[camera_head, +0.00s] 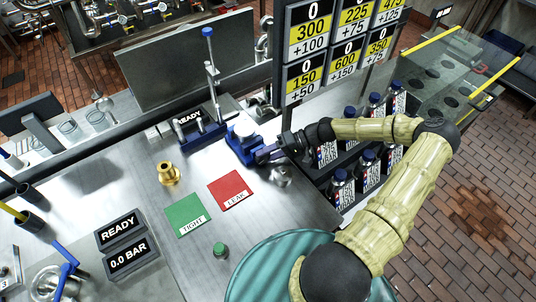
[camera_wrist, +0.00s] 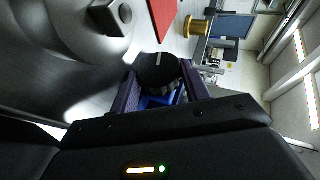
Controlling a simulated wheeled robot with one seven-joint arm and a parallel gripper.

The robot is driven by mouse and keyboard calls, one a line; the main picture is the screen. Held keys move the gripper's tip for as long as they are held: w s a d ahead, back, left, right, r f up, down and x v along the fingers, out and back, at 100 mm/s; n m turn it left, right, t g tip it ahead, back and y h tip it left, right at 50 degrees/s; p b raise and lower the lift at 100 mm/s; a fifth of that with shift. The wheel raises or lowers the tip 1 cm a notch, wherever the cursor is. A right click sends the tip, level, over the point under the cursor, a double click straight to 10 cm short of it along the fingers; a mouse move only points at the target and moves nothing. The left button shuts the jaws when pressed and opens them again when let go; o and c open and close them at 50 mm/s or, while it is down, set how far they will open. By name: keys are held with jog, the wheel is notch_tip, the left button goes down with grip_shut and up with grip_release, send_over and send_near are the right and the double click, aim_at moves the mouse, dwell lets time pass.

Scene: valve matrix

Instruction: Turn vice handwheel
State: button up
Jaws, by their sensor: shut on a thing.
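My gripper (camera_head: 268,154) is at the vice's right side, at the handwheel, which is mostly hidden in the head view. In the wrist view, the dark round handwheel (camera_wrist: 157,72) with a white mark on its rim sits between the two purple fingers of my gripper (camera_wrist: 160,88). The fingers are shut on it.
A brass fitting (camera_head: 168,174) stands upright left of the vice. A red LEAK mat (camera_head: 232,189) and green TIGHT mat (camera_head: 187,213) lie in front. A bottle rack (camera_head: 346,192) stands close to my arm.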

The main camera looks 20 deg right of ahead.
jog(key=shift+f, duration=0.1)
jog(key=o, duration=1)
jog(key=shift+s, duration=0.1)
jog(key=h+p, duration=0.2)
jog(key=shift+a+r+n+h+p, duration=0.1)
jog(key=shift+r+n+h+p, duration=0.25)
jog(key=shift+r+n+h, duration=0.05)
jog(key=h, duration=0.1)
jog(key=t+h+p, duration=0.1)
jog(key=shift+a+n+h, duration=0.2)
jog(key=shift+n+h, duration=0.1)
jog(key=shift+h, duration=0.1)
jog(key=shift+s+a+r+n+t+h+b, duration=0.1)
jog(key=shift+a+n+t+h+b, duration=0.1)
jog(key=shift+h+b, duration=0.45)
jog(key=shift+a+n+t+h+b, duration=0.15)
jog(key=shift+n+t+h+b, duration=0.05)
jog(key=shift+h, duration=0.8)
jog(key=shift+s+a+r+n+t+h+b, duration=0.1)
jog(key=shift+a+n+t+h+b, duration=0.1)
jog(key=shift+h+b, duration=0.45)
jog(key=shift+h, duration=0.4)
